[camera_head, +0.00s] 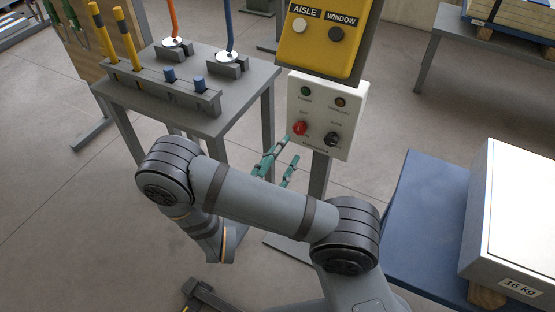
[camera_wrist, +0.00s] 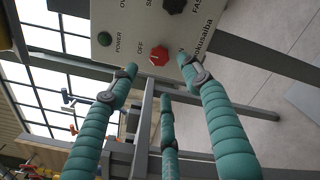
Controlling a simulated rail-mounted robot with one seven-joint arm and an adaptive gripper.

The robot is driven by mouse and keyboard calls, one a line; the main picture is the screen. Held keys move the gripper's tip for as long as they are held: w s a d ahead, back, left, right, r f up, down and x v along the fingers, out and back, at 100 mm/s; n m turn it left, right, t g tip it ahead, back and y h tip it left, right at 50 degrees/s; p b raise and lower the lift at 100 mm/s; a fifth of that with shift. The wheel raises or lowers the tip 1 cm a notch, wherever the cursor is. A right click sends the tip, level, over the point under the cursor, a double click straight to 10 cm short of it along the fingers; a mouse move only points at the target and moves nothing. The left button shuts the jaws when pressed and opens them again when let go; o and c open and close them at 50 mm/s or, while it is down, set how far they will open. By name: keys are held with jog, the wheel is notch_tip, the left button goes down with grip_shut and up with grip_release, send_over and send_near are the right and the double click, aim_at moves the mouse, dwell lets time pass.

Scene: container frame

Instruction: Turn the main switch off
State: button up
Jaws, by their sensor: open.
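The white control box (camera_head: 322,118) stands on a post below a yellow panel. Its red knob (camera_head: 299,128) is at lower left, with "OFF" lettered beside it in the wrist view. A black knob (camera_head: 331,139) is at lower right. My gripper (camera_head: 288,152) has teal fingers and is open in front of the box's lower left. In the wrist view, the red knob (camera_wrist: 159,57) lies between and beyond the two upper fingertips of my gripper (camera_wrist: 158,70), and a third finger is below. The fingers look empty. I cannot tell which way the knob points.
A grey table (camera_head: 200,90) with tool holders stands left of the box. The yellow panel (camera_head: 320,40) with "AISLE" and "WINDOW" buttons is just above. A blue platform (camera_head: 410,225) bears a white 16 kg box (camera_head: 510,215) at right. A green lamp (camera_head: 305,91) is above the red knob.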

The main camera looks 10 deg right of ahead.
aim_at(297, 131)
jog(key=shift+v, duration=1.45)
jog(key=x, duration=1.2)
jog(key=shift+f+m+b, duration=0.25)
jog(key=shift+m+b, duration=0.15)
jog(key=shift+b, duration=0.2)
jog(key=shift+s+a+r, duration=0.15)
jog(key=shift+a+r, duration=0.05)
jog(key=shift+r, duration=0.05)
jog(key=shift+s+a, duration=0.2)
jog(key=shift+s, duration=0.15)
